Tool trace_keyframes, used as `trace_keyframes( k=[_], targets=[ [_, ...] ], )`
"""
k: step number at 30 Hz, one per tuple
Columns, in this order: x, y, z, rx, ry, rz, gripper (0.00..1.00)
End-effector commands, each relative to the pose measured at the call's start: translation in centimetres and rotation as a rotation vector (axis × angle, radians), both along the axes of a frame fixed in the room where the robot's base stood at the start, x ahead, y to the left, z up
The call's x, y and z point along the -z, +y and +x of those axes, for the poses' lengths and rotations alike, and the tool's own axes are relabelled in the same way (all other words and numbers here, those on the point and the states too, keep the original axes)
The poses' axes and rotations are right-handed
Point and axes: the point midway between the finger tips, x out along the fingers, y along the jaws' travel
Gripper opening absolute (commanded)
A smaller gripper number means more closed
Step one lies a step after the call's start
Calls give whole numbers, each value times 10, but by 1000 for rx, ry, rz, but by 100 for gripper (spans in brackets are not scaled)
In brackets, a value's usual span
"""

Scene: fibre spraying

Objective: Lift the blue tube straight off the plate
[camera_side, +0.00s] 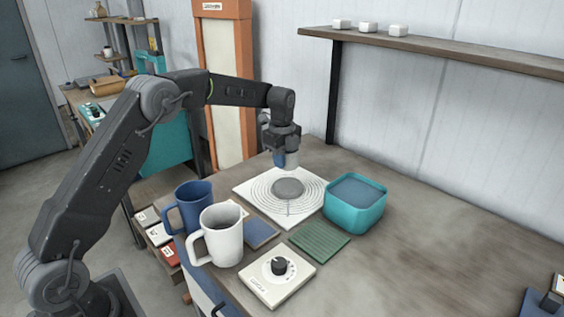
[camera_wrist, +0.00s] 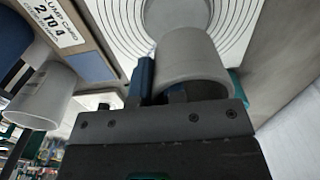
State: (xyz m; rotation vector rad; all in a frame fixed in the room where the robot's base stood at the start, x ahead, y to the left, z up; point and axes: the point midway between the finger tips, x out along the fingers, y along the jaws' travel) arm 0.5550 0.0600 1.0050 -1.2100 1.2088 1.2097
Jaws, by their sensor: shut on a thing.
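My gripper (camera_side: 285,152) points down over the far part of the white square plate (camera_side: 252,189), which has concentric rings and a grey round centre (camera_side: 288,188). It is shut on a short tube (camera_side: 291,160), which shows grey with blue beside it. In the wrist view the tube (camera_wrist: 191,62) looks pale grey and hides part of the ringed plate (camera_wrist: 120,20). A blue upright piece (camera_wrist: 143,78) stands against its left side; I cannot tell whether it is a finger. In the side view the tube's lower end appears clear of the plate's centre.
A teal tub (camera_side: 354,212) stands close right of the plate. A blue mug (camera_side: 194,205) and a white mug (camera_side: 222,233) stand front left. A green mat (camera_side: 319,242) and a white dial box (camera_side: 278,276) lie in front. The table's right side is mostly clear.

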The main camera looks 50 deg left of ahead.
Motion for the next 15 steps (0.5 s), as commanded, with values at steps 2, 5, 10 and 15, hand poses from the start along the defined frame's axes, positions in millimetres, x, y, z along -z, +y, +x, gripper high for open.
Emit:
trace_keyframes(
  k=[2,5,10,15],
  targets=[
    [-3,0,0,0,-1,0,0],
    [-5,0,0,0,-1,0,0],
    [-9,0,0,0,-2,0,0],
    [-13,0,0,0,-1,0,0]
  ],
)
